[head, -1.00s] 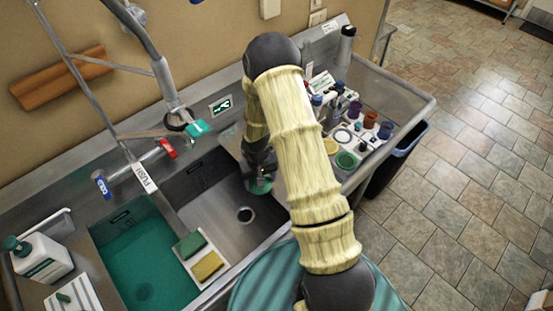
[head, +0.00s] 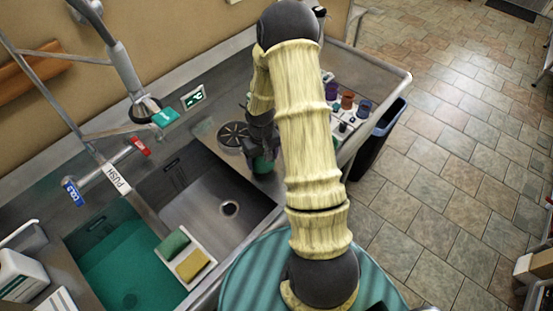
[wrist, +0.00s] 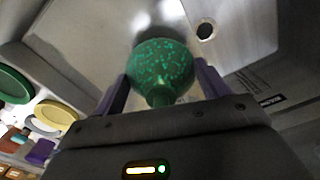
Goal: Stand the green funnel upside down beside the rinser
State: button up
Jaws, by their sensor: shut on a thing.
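The green funnel (wrist: 160,68), speckled with lighter spots, is between the fingers of my gripper (wrist: 162,80) in the wrist view. Its wide part faces away from the palm and its narrow end points back toward the palm. In the head view a small part of the funnel (head: 262,165) shows under my gripper (head: 258,150), near the right edge of the empty basin. The rinser (head: 233,134), a dark round grate, lies in the steel counter just left of and behind my gripper. I cannot tell whether the funnel touches the counter.
A tray with two sponges (head: 185,258) sits on the front divider. Several coloured cups (head: 347,100) stand at the right. Bare counter surrounds the rinser.

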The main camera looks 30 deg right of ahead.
aim_at(277, 168)
jog(key=d, duration=0.2)
jog(key=s+d+b, duration=0.1)
jog(key=shift+d+r, duration=0.1)
jog(key=shift+d, duration=0.3)
jog(key=shift+s+d+r, duration=0.2)
jog(key=shift+d+r, duration=0.05)
jog(key=shift+d, duration=0.1)
jog(key=shift+f, duration=0.15)
notch_tip(277, 168, down, 3)
jog(key=b, duration=0.3)
jog(key=shift+w+f, duration=0.1)
jog(key=shift+f, duration=0.25)
jog(key=shift+a, duration=0.1)
jog(key=shift+f+b, duration=0.35)
jog(key=shift+f, duration=0.15)
